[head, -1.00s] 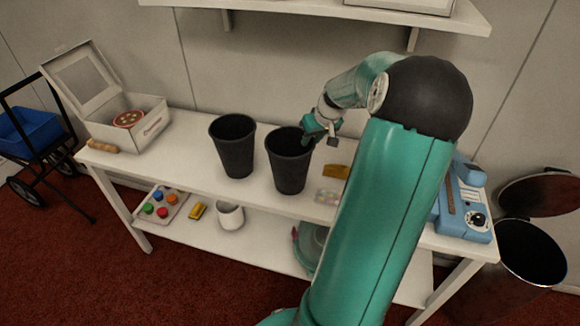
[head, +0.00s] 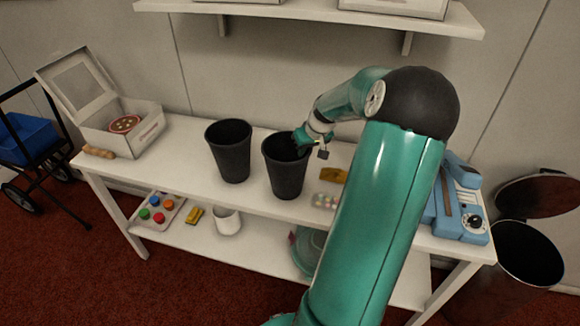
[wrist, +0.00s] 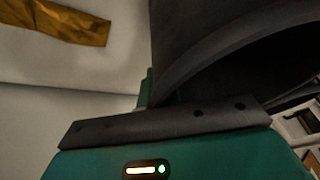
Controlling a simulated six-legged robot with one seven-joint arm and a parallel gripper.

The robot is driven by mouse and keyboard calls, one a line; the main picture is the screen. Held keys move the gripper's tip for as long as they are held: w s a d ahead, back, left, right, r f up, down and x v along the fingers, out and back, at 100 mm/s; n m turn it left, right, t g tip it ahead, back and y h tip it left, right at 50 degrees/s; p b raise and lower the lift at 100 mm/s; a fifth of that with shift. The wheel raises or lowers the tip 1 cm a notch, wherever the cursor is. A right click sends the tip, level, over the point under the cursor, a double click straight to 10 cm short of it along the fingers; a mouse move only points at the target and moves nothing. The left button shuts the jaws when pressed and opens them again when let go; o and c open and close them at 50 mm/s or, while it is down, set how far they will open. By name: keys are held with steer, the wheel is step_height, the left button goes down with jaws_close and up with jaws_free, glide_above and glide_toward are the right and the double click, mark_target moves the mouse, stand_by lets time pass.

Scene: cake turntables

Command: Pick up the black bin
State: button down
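Two black bins stand upright side by side on the white table. The left black bin (head: 232,160) is free of my gripper. The right black bin (head: 285,178) has my gripper (head: 302,145) at the right side of its rim. In the wrist view the bin's dark wall (wrist: 190,40) and rim fill the upper right, very close to my gripper. A bit of teal finger shows beside the wall, and the rest of the fingers are hidden by the bin. I cannot tell whether they are closed on the rim.
A gold object (head: 333,175) and a carton of small pale items (head: 324,201) lie right of the bins. A blue device (head: 462,205) stands at the table's right end. An open white box (head: 150,135) stands at the left. A shelf (head: 300,15) hangs above.

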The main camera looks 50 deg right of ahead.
steer(key=shift+r, duration=0.15)
steer(key=shift+r, duration=0.6)
steer(key=s+a+r, duration=0.9)
steer(key=a+r, duration=0.1)
steer(key=r, duration=0.1)
steer(key=shift+a+r, duration=0.3)
steer(key=shift+a, duration=0.05)
